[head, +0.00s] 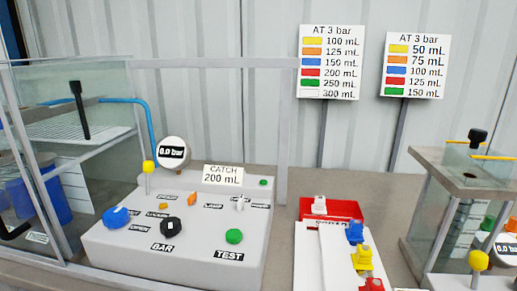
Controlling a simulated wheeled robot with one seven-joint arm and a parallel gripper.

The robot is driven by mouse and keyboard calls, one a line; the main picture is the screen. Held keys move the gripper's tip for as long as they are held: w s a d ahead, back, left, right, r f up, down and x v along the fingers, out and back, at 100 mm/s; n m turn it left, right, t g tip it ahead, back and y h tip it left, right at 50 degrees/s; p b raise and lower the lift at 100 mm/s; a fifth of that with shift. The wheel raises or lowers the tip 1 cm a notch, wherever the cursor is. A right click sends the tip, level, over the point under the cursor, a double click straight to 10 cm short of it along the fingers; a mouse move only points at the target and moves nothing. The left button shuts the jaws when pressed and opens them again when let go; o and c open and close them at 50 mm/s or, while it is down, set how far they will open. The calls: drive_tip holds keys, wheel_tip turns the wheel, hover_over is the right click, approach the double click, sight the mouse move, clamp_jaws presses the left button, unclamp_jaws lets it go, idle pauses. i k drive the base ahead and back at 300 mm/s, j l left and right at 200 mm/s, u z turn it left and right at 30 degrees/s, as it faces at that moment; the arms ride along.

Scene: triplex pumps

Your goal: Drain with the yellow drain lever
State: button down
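A yellow ball-topped lever (149,167) stands upright at the back left of the grey control console (150,262), beside the round gauge (173,153), which reads 0.0 bar. A second yellow ball-topped lever (478,260) stands on the right-hand station. A small orange-yellow part (163,206) and an orange lever (192,198) sit on the console top. The small labels there are too small to read for certain, so I cannot tell which part is marked drain. My gripper is not in view.
The console also has a blue knob (116,217), black BAR knob (171,226), green TEST button (234,236) and CATCH 200 mL sign (223,175). A glass-sided enclosure (85,95) stands left. A red tray (345,209) and white rack (337,262) with coloured parts lie right.

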sight(148, 166)
drive_tip(key=j+u, duration=0.1)
drive_tip(key=j, duration=0.35)
drive_tip(key=i+j+u, duration=0.15)
drive_tip(key=j, duration=0.25)
drive_tip(key=j+u, duration=0.1)
drive_tip(key=j, duration=0.35)
drive_tip(key=j+u, duration=0.1)
drive_tip(key=j, duration=0.5)
drive_tip(key=i+l, duration=0.1)
drive_tip(key=l, duration=0.25)
